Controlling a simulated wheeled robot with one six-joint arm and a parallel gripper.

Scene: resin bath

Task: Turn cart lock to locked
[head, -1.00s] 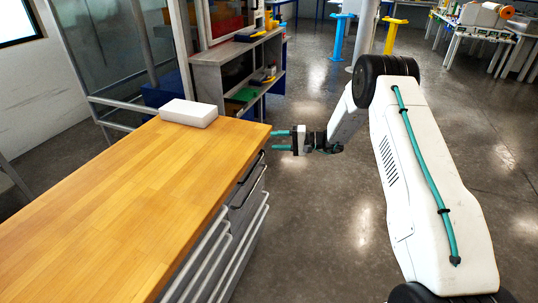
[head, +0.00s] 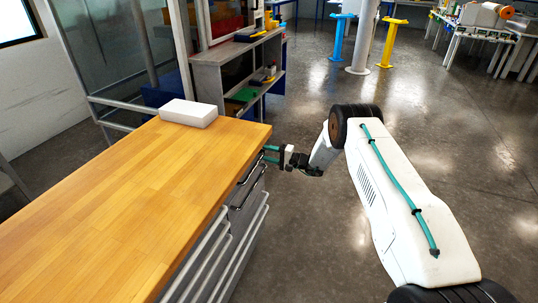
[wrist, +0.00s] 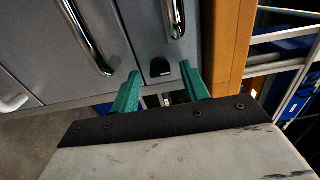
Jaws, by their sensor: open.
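My gripper (wrist: 160,85) is open, with one teal finger on each side below the lock in the picture. The fingers look empty, and I cannot tell whether they touch the lock. In the head view my gripper (head: 272,154) is at the far right corner of the wood-topped cart (head: 110,200), just below the top's edge. The lock is hidden there, so its setting cannot be told from that view.
Chrome drawer handles (wrist: 88,38) stick out from the cart front beside the lock. The wooden top's edge (wrist: 233,45) runs close to one finger. A white block (head: 188,113) lies on the cart top. A grey shelf unit (head: 240,60) stands behind.

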